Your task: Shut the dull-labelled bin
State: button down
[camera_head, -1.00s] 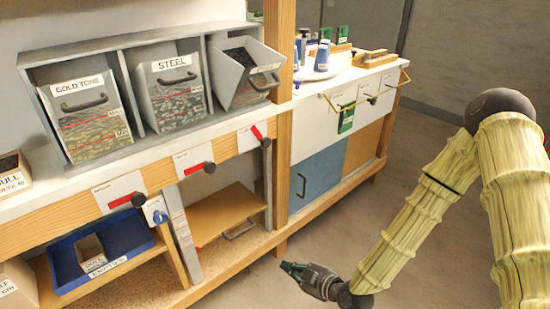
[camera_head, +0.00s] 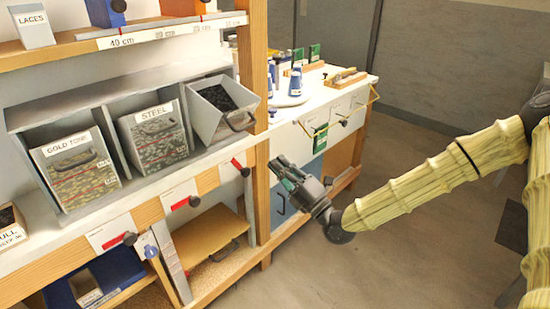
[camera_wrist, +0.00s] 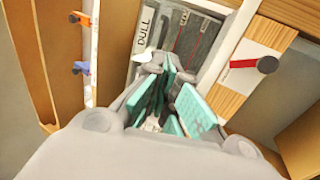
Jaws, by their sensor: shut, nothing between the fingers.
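The bin labelled DULL is the rightmost of the rack's bins (camera_head: 218,125). It is tilted out, its top open and dark contents showing. Its handle (camera_head: 241,122) is on the front, and its label is hidden in the head view. In the wrist view its front face (camera_wrist: 187,35) and the DULL label (camera_wrist: 147,25) show beyond the fingers. My gripper (camera_head: 281,168) is shut and empty, below and right of the bin in the head view. In the wrist view its teal-padded fingers (camera_wrist: 165,75) overlap the bin's front; I cannot tell whether they touch it.
The gold tone bin (camera_head: 75,172) and steel bin (camera_head: 156,138) sit upright in the rack. A wooden post (camera_head: 255,100) stands just right of the open bin. Open floor (camera_head: 400,200) lies to the right.

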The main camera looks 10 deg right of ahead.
aim_at(245, 129)
jog(key=p+x, duration=0.1)
jog(key=x, duration=1.1)
jog(key=shift+w+a+r, duration=0.1)
jog(key=shift+a+r, duration=0.05)
